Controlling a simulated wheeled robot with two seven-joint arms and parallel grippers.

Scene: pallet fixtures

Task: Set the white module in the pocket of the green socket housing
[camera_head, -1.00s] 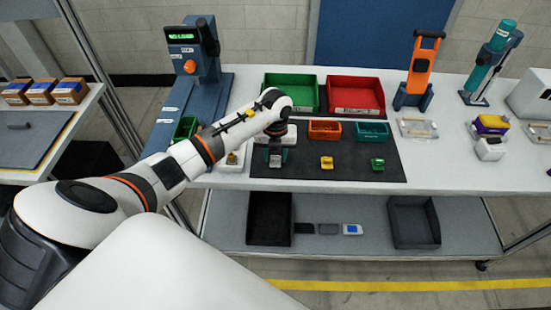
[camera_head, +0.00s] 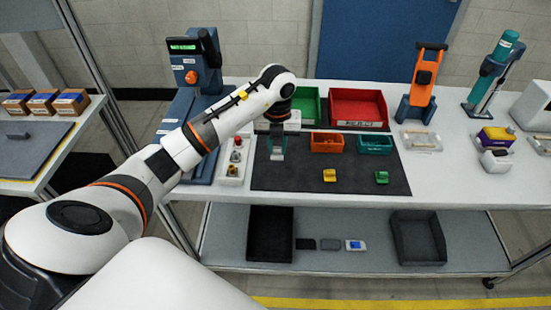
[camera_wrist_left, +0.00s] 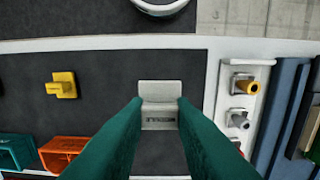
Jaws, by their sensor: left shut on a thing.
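My left gripper (camera_head: 277,152) points down over the dark mat and is shut on the pale grey-white module; the mat shows around it and it appears raised. In the left wrist view the module (camera_wrist_left: 159,108) sits between the teal fingertips (camera_wrist_left: 158,104), with lettering on its near face. A green part, probably the green socket housing (camera_wrist_left: 313,140), shows partly at the right edge of the left wrist view, by the blue press. In the head view my arm hides that spot, and the pocket cannot be seen. My right gripper is not in view.
A yellow module (camera_head: 329,175) and a green module (camera_head: 382,177) sit on the dark mat (camera_head: 350,182). Orange (camera_head: 327,142) and teal (camera_head: 375,144) bins stand behind. A white connector strip (camera_head: 232,172) and the blue press (camera_head: 197,65) are left of the mat.

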